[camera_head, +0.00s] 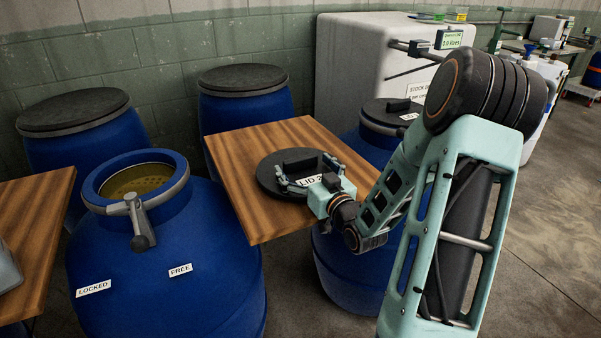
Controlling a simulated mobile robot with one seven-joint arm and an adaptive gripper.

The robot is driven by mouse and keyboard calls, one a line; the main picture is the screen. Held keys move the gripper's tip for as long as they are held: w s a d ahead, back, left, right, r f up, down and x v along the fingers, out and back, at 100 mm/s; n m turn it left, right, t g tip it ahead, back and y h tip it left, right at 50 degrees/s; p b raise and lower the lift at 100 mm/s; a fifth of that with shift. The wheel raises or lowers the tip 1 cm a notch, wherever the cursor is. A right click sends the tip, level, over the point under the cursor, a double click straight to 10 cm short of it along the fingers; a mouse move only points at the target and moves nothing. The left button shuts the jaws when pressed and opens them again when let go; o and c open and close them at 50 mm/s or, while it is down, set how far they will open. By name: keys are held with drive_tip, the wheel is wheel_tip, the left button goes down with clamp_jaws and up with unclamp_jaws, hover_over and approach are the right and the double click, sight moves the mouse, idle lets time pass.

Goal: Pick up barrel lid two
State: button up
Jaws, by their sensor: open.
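Barrel lid two (267,175) is a dark round disc lying flat on a wooden table. It has a raised black handle block and a white label, partly covered, that reads "LID 2". My gripper (307,172) is over the right part of the lid. Its fingers are open and spread around the handle area. I cannot tell whether they touch the handle. My gripper hides the lid's right edge.
An open blue barrel (165,255) with a clamp ring and lever (142,220) stands at the table's left. Another blue barrel (350,265) with a dark lid stands under my arm. Two lidded barrels stand behind. Another wooden table (40,215) is at far left.

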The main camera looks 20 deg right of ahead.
drive_tip(key=shift+c, duration=0.7)
drive_tip(key=c, duration=1.3)
drive_tip(key=shift+c, duration=0.5)
drive_tip(key=shift+r, duration=0.15)
